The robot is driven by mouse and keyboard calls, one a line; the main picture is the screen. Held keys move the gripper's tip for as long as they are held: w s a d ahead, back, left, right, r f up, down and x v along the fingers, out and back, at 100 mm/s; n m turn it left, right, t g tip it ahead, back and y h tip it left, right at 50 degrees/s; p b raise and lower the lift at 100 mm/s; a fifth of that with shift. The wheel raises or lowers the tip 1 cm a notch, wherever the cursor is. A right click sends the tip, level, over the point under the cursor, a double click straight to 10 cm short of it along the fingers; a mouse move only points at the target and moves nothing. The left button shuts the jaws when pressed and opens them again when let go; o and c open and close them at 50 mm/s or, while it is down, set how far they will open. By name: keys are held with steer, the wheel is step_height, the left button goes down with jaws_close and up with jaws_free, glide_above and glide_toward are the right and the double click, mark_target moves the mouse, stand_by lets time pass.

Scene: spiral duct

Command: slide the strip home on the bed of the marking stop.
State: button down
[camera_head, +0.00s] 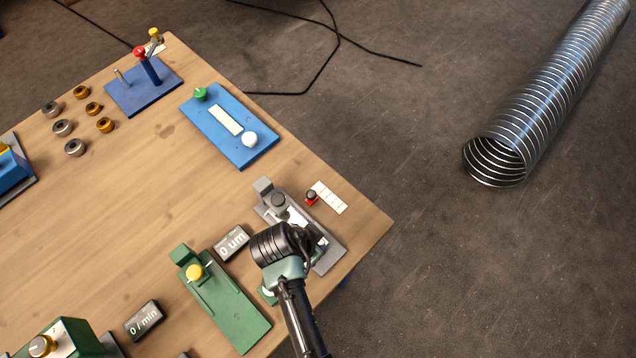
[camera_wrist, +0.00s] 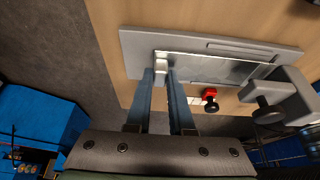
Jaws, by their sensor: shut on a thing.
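The grey marking stop (camera_head: 263,188) lies near the table's right corner, with its end block and dark knob at the upper left. In the wrist view its grey bed (camera_wrist: 140,42) runs across the top and its end block (camera_wrist: 294,84) is at the right. The shiny metal strip (camera_wrist: 210,69) lies along the bed, its right end close to the block; I cannot tell whether they touch. My gripper (camera_wrist: 161,72) is shut on the strip's left end, at a small pale tab. In the head view my wrist hides part of the bed and the fingertips.
A red stamp with a black knob (camera_head: 311,198) and a white card (camera_head: 329,197) lie just right of the marking stop. A "0 um" display (camera_head: 231,243) and a green fixture (camera_head: 228,305) stand to the left. A blue plate (camera_head: 232,148) is farther back. The table edge is close by.

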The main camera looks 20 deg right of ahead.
steer(key=shift+w+a+f, duration=0.15)
steer(key=shift+w, duration=0.2)
stand_by(0.4)
steer(key=shift+c, duration=0.8)
jaws_free()
steer(key=shift+r+p, duration=3.15)
steer(key=shift+r, duration=0.4)
